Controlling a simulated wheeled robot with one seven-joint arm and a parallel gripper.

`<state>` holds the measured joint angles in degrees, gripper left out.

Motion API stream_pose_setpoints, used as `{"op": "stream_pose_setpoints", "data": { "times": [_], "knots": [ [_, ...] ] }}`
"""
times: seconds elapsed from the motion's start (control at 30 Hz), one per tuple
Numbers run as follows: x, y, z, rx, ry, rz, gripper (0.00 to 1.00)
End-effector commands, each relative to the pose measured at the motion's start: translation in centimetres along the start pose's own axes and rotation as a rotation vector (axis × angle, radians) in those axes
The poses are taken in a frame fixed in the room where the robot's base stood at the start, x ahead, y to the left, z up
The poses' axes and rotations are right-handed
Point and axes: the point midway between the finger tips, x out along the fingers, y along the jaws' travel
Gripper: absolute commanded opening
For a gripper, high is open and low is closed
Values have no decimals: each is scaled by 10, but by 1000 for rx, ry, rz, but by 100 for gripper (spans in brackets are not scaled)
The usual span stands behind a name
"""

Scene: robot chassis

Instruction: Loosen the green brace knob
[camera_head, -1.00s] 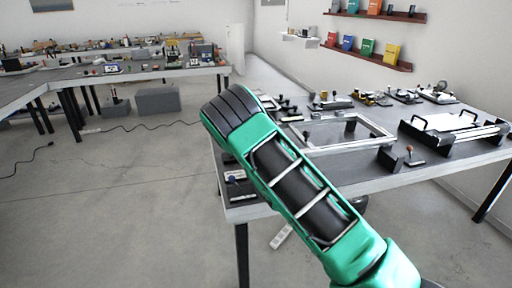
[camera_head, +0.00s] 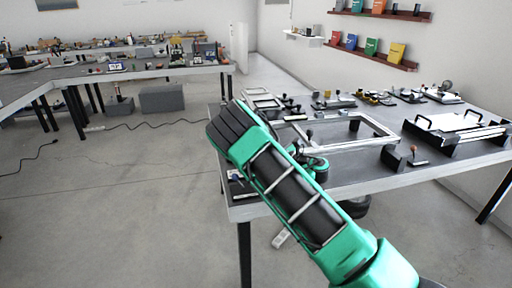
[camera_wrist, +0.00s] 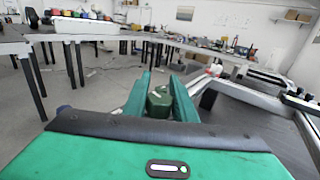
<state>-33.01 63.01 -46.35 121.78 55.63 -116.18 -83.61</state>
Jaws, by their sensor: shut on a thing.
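The green knob (camera_wrist: 160,102) shows in the middle of the wrist view, a dark green, blocky piece. My gripper (camera_wrist: 161,82) has its two green fingers on either side of it and is shut on it. The knob's lower part is hidden behind the dark edge of my wrist.
The grey worktable (camera_head: 440,168) carries a rectangular metal frame (camera_head: 372,132), a rail with black handles (camera_head: 460,130) and several small fixtures. Another long bench is at the far left. Open floor lies left of the table.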

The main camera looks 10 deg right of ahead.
Motion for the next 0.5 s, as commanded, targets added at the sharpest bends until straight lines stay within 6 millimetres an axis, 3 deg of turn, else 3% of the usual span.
{"op": "stream_pose_setpoints", "data": {
  "times": [0.43, 0.47, 0.5],
  "knots": [
    [-2, -1, -3, 3, 5, 4, 2],
    [-2, -1, -3, 3, 5, 4, 27],
    [-2, -1, -3, 3, 5, 4, 36]
  ]
}}
